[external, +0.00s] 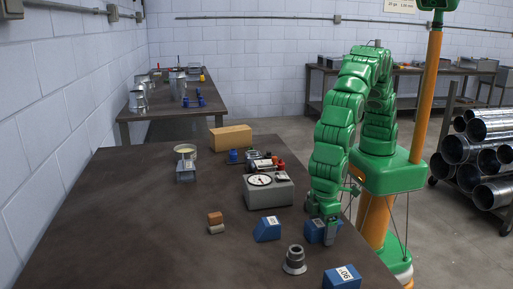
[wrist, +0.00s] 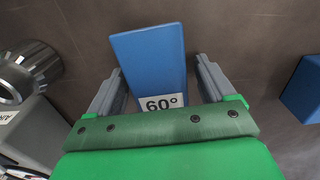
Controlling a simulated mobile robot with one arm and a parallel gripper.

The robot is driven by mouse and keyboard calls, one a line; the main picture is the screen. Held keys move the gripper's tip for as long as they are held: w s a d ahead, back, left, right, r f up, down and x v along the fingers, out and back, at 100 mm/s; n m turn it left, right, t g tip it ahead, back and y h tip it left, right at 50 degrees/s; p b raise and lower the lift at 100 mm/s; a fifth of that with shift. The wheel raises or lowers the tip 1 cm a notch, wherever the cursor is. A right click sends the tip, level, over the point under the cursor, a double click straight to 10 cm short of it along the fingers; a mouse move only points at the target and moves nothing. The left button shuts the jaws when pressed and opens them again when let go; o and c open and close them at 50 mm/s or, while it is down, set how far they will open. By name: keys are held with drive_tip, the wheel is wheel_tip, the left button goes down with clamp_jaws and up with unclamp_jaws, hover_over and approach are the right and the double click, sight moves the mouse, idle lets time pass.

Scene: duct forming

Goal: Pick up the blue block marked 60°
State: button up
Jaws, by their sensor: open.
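The blue block marked 60° (wrist: 150,58) lies on the dark table between the two fingers of my gripper (wrist: 159,78) in the wrist view. Its white label faces my palm. My gripper is open, with one finger on each side of the block and a small gap showing on both sides. In the external view my gripper (external: 329,236) points down over this blue block (external: 314,231) near the table's right edge. The fingers partly hide the block there, and its label cannot be read.
Another blue block (external: 267,229) stands to the left, and one marked 90° (external: 343,278) is at the front. A grey flanged fitting (external: 294,262) stands between them. A grey gauge box (external: 268,190) is behind. The table's left front is clear.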

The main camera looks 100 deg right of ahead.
drive_tip(key=shift+c, duration=0.3)
drive_tip(key=c, duration=1.2)
drive_tip(key=shift+c, duration=0.2)
